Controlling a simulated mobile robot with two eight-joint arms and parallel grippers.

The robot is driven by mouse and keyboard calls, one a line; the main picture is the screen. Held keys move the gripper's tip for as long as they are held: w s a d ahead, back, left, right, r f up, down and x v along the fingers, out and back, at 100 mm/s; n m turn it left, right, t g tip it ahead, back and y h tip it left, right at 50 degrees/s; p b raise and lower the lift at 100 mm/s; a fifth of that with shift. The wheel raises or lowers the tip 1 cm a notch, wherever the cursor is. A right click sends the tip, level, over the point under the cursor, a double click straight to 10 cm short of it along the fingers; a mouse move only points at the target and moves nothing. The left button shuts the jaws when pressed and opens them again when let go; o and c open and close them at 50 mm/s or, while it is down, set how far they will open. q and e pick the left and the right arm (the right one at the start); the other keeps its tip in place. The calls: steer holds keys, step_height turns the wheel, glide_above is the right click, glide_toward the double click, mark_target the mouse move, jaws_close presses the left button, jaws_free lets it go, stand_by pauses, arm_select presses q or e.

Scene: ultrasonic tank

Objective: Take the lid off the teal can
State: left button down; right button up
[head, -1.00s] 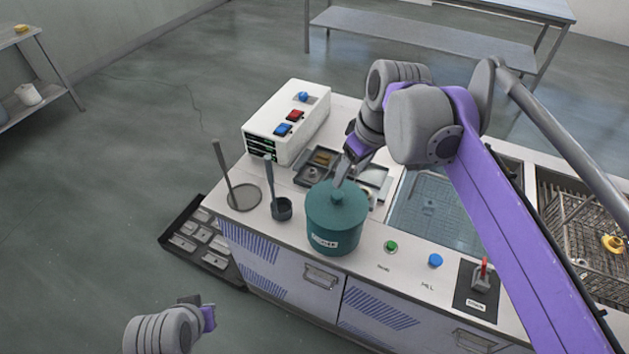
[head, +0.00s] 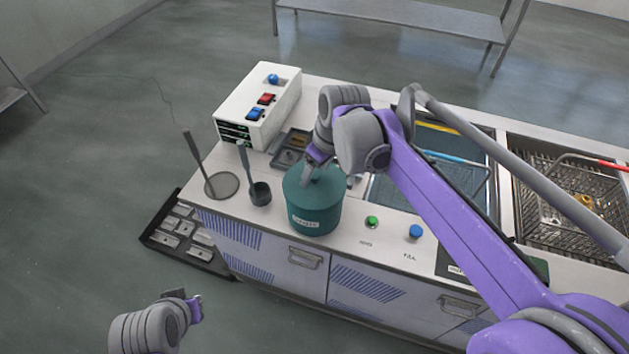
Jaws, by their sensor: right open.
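The teal can (head: 315,212) stands upright on the front part of the counter, with its lid (head: 300,187) on top and a label on its front. My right gripper (head: 309,175) is over the lid, its open fingers pointing down at the lid's middle. The lid's knob is largely hidden by the fingers, and I cannot tell whether they touch it. My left gripper (head: 196,308) is low at the left, in front of the counter and away from the can; its fingers are too small and turned to judge.
Left of the can are a dark cup (head: 260,194) with a handle and a round mesh skimmer (head: 221,185). A white control box (head: 258,108) stands behind. Green (head: 372,222) and blue (head: 415,232) buttons are to the right. A water tank and wire basket (head: 570,205) lie farther right.

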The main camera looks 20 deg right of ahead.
jaws_close()
stand_by(0.4)
